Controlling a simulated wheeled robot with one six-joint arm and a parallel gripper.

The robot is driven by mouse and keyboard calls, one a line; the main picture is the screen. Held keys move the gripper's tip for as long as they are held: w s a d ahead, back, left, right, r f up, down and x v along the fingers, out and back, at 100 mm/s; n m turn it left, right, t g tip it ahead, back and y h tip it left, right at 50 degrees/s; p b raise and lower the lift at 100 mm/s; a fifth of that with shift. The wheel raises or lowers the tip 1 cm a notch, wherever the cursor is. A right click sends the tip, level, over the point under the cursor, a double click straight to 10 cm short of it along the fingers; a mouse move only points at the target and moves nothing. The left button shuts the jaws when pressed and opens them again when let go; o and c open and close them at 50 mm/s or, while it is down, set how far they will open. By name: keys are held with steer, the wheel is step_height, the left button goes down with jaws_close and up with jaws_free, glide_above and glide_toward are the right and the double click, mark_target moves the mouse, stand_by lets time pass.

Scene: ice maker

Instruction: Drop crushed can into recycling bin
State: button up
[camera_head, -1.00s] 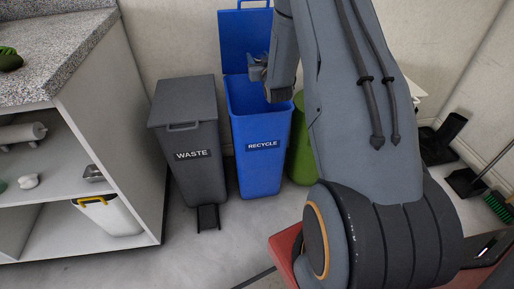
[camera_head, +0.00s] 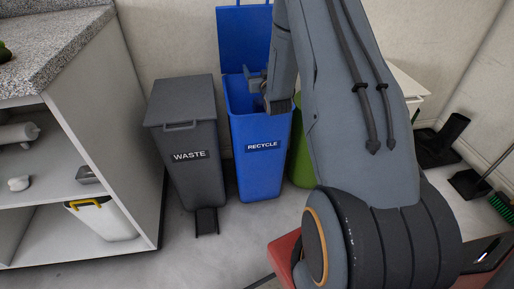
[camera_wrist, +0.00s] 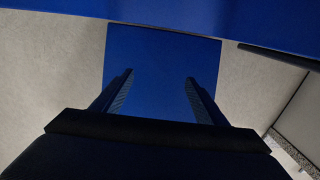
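The blue recycling bin (camera_head: 262,178), labelled RECYCLE, stands upright against the back wall. Its blue lid (camera_head: 244,35) is raised. My gripper (camera_head: 253,80) is at the bin's open mouth, partly hidden by my arm. In the wrist view my gripper (camera_wrist: 157,86) has its two fingers wide apart, with nothing between them. Blue surfaces of the bin fill much of that view. I see no crushed can in either view; the inside of the bin is mostly hidden.
A grey bin (camera_head: 187,180) labelled WASTE, lid shut, stands left of the blue bin. A green bin (camera_head: 302,160) is partly hidden behind my arm. A shelf unit with a speckled counter (camera_head: 50,50) is at the left. Open floor lies in front of the bins.

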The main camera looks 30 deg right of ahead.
step_height(320, 180, up, 10)
steer(key=shift+p, duration=0.75)
